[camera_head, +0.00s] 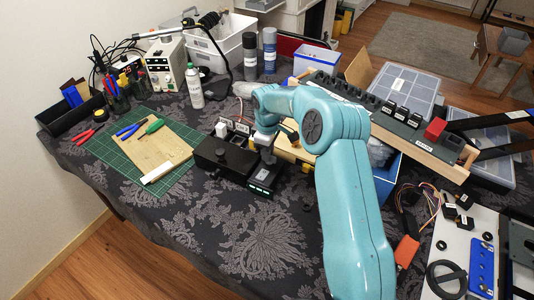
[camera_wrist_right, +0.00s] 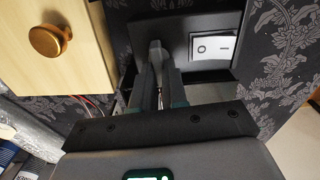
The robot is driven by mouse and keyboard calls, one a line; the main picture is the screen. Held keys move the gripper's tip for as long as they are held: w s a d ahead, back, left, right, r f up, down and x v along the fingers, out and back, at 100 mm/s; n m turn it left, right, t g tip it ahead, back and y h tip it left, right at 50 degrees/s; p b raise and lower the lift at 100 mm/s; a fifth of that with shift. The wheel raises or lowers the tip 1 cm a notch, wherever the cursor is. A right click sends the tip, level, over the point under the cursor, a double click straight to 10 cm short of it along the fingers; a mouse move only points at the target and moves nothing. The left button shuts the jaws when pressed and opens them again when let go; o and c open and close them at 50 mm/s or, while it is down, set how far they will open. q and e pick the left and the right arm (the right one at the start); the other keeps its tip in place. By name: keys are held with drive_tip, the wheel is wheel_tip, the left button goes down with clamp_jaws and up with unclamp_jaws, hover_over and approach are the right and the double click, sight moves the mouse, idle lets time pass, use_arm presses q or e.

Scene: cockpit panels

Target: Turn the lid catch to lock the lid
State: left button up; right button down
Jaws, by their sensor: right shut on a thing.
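A small black box (camera_head: 212,160) stands on the patterned cloth, left of my right gripper (camera_head: 264,148) in the head view. That gripper points down at the box's right end. In the right wrist view my right gripper (camera_wrist_right: 158,72) has its fingers close together on a small dark grey piece (camera_wrist_right: 155,46), which seems to be the lid catch, against a black panel (camera_wrist_right: 216,22). The fingers hide most of it, so its turn angle cannot be told. A white rocker switch (camera_wrist_right: 213,47) sits on the panel beside the fingers. My left gripper is not in view.
A pale wooden box with a brass knob (camera_wrist_right: 46,40) is close left of the fingers in the wrist view. A green cutting mat (camera_head: 112,150) with tools lies left of the black box. The cloth in front is clear.

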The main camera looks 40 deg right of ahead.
drive_tip(key=shift+s+d+m, duration=0.1)
drive_tip(key=shift+s+m, duration=0.05)
drive_tip(key=shift+m, duration=0.35)
drive_tip(key=c, duration=1.4)
unclamp_jaws()
drive_tip(key=shift+c, duration=0.2)
drive_tip(key=shift+r, duration=0.25)
wheel_tip(320, 180, up, 16)
drive_tip(key=shift+p, duration=0.3)
